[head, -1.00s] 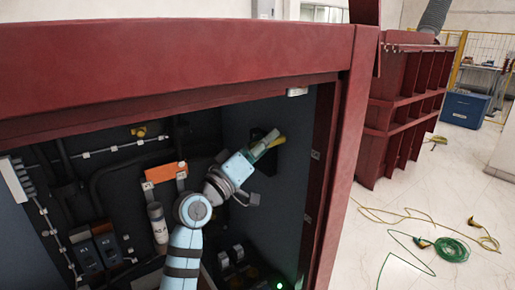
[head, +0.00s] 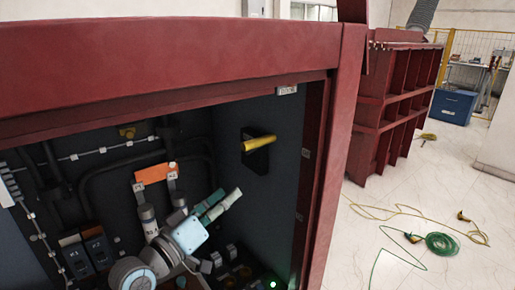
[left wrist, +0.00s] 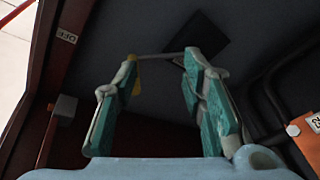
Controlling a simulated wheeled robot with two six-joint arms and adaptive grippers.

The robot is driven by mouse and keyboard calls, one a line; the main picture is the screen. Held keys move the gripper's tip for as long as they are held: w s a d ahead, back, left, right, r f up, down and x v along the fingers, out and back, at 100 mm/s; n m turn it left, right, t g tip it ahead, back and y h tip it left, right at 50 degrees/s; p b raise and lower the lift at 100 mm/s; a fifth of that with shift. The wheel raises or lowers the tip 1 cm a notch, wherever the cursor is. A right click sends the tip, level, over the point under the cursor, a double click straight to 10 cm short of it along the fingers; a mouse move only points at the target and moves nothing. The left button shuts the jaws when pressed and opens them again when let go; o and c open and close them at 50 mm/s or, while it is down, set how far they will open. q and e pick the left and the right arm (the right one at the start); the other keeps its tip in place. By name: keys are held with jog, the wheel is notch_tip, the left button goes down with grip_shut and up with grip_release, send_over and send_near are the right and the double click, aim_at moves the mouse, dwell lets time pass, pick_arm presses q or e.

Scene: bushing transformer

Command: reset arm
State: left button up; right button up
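My left gripper (head: 222,203) is inside the red-framed cabinet, its teal fingers pointing up and right. In the left wrist view its two fingers (left wrist: 160,90) stand apart with an empty gap, so it is open. A yellow handle (head: 260,143) sticks out from a black plate (head: 253,158) on the cabinet's dark right inner wall. The gripper is below and left of the handle, apart from it. In the left wrist view the black plate (left wrist: 206,36) lies beyond the fingertips, and the handle is partly hidden behind the left finger. My right gripper is not in view.
The red cabinet frame (head: 330,150) borders the opening at top and right. Inside are an orange block (head: 156,173), black cables and small switch boxes (head: 88,250). A green light (head: 272,283) glows low down. Outside, cables (head: 441,244) lie on the pale floor.

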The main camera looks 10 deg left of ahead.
pick_arm(q)
jog(key=s+a+f+m+g+y, duration=0.1)
jog(key=s+f+g+y, duration=0.15)
jog(key=f, duration=0.55)
jog(key=s+f+g+y, duration=0.15)
jog(key=s+f, duration=0.25)
jog(key=f, duration=0.4)
jog(key=s+a+f+m+g+y, duration=0.1)
jog(key=s+a+f+g+y, duration=0.3)
jog(key=s+f, duration=0.7)
jog(key=s+a+f+m+g+y, duration=0.15)
jog(key=s+a+f+g, duration=0.45)
jog(key=s, duration=0.8)
notch_tip(320, 180, down, 20)
jog(key=s+a+f+n+g+b, duration=0.1)
jog(key=s+f+g, duration=0.1)
jog(key=s+f, duration=1.2)
jog(key=shift+s, duration=0.5)
jog(key=shift+f+y, duration=0.1)
jog(key=shift+y, duration=0.15)
